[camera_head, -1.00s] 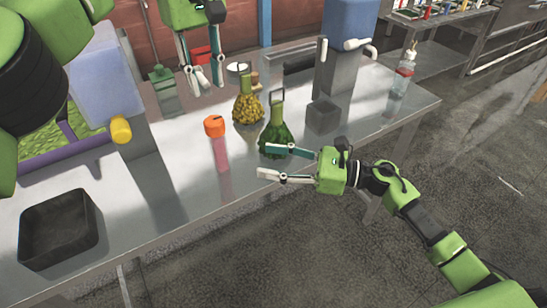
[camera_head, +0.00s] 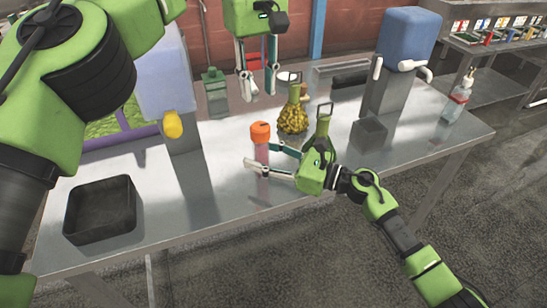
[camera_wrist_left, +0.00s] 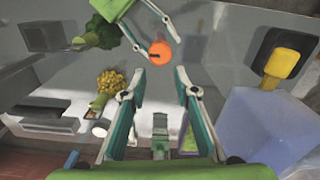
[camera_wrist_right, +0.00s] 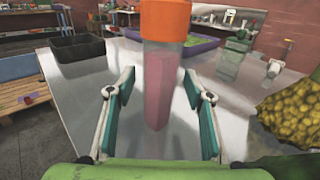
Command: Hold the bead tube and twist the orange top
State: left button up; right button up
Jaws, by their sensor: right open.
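The bead tube (camera_head: 261,154) stands upright on the metal table, a clear tube with pink contents and an orange top (camera_head: 260,131). My right gripper (camera_head: 259,156) is open, with its fingers on either side of the tube, below the orange top. The tube also shows between these fingers in the right wrist view (camera_wrist_right: 163,85); I see no clear contact. My left gripper (camera_head: 258,90) is open and empty, pointing down behind and above the tube. In the left wrist view the orange top (camera_wrist_left: 160,57) lies ahead of its open fingertips.
A flask of yellow grains (camera_head: 292,118) and a green flask (camera_head: 321,130) stand right of the tube. A black tray (camera_head: 100,210) sits at the front left. A dispenser with a yellow knob (camera_head: 173,124) stands left; a blue-topped dispenser (camera_head: 408,40) stands right.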

aim_at(260, 125)
jog(key=c, duration=1.4)
pick_arm(q)
jog(key=o, duration=0.6)
jog(key=shift+c, duration=0.2)
pick_arm(e)
jog(key=shift+o, duration=0.2)
pick_arm(q)
notch_tip(260, 125, down, 11)
jog(key=n, duration=1.3)
jog(key=shift+r, duration=0.15)
jog(key=c, duration=1.1)
